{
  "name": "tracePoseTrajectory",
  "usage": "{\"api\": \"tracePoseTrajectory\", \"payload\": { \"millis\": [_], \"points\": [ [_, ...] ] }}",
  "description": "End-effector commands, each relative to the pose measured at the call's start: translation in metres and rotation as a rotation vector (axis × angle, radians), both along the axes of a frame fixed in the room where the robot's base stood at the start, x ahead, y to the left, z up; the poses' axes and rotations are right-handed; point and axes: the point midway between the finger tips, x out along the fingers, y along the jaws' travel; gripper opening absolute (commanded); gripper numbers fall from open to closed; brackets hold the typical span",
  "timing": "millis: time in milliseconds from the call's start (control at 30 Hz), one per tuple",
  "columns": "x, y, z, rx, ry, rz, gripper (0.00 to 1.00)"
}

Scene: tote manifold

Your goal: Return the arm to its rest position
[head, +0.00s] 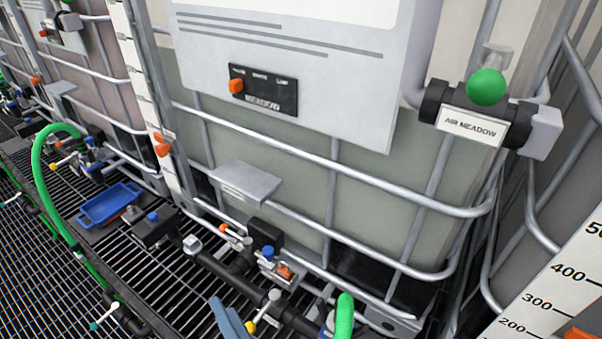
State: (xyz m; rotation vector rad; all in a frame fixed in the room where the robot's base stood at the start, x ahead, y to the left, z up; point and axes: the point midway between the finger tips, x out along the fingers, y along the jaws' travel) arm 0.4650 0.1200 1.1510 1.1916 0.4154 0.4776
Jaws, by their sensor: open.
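My gripper and arm do not clearly show in the head view. A blue-grey angled piece (229,319) rises from the bottom edge, and I cannot tell what it belongs to. A large pale tote in a tubular metal cage (335,158) fills the middle. On its front is a white panel with a black switch plate marked MEADOW (263,91) and an orange knob (236,86). At the right, a valve labelled AIR MEADOW (472,125) has a round green knob (487,87).
Dark pipes and valves (233,272) run along the tote's foot above a grating (60,240). A green hose (40,175) arches at the left; a green hose end (344,315) stands at the bottom. A blue tray (108,205) lies left. A numbered scale (550,295) is lower right.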

Motion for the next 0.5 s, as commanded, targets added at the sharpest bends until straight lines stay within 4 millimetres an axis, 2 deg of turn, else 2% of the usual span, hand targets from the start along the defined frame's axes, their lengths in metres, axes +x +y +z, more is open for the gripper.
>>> {"api": "tracePoseTrajectory", "payload": {
  "millis": [33,100,167,233,367,500],
  "points": [
    [0.011,0.009,0.009,0.165,0.031,-0.067,0.57],
    [0.024,0.017,0.033,0.379,0.077,-0.131,0.57],
    [0.037,0.018,0.059,0.562,0.102,-0.172,0.57],
    [0.051,0.014,0.094,0.771,0.117,-0.2,0.57],
    [0.067,-0.01,0.168,1.134,0.107,-0.193,0.57],
    [0.062,-0.05,0.252,1.466,0.057,-0.094,0.57]
  ]
}}
